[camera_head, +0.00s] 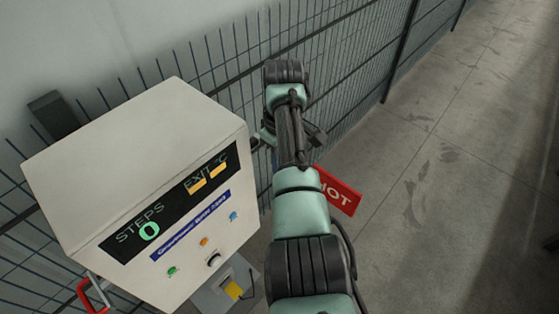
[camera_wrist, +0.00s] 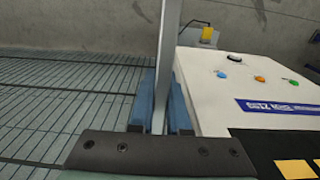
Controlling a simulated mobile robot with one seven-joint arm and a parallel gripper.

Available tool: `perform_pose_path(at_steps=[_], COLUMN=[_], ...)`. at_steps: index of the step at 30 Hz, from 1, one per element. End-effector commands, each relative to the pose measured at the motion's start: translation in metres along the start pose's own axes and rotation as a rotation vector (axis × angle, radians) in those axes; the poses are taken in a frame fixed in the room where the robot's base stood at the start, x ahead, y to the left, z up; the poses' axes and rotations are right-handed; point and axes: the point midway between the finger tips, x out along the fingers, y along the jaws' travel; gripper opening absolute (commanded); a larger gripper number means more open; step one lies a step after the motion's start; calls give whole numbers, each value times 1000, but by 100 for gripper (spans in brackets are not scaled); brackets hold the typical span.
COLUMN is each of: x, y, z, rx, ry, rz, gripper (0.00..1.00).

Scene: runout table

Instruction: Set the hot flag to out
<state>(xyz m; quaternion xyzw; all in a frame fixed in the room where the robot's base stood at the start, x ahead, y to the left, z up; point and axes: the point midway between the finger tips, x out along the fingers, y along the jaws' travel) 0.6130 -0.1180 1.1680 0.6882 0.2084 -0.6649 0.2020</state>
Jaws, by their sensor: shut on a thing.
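The hot flag (camera_head: 338,196) is a red plate with white lettering; "HOT" shows in part, to the right of my arm in the head view. My arm hides its left end. My gripper (camera_head: 262,138) is beside the upper right of the white control box and mostly hidden by my arm there. In the wrist view my gripper's blue fingers (camera_wrist: 160,112) are shut on a pale grey bar (camera_wrist: 168,50), which runs up between them. The bar's link to the flag is hidden. The red plate does not show in the wrist view.
The white control box (camera_head: 80,165) stands close to the left of my arm, with a display reading "STEPS 0" and coloured buttons. It also shows at right in the wrist view (camera_wrist: 205,85). A wire fence (camera_head: 345,50) runs behind. Bare concrete floor (camera_head: 460,170) lies to the right.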

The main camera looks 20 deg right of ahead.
Motion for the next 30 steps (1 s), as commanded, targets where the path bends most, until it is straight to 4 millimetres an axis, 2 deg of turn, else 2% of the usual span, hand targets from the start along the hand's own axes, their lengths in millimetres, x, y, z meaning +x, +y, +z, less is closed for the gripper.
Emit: perform_pose_path(at_steps=[5,6,11,23,26,30], x=[1,1,1,-5,-18,-48], y=[0,0,0,0,1,1], z=[0,0,0,0,-1,-1], rx=[0,0,0,0,0,0], ry=[-1,-1,0,3,5,7], rz=[-1,-1,-1,1,2,5], gripper=[0,16,45,45,45,45])
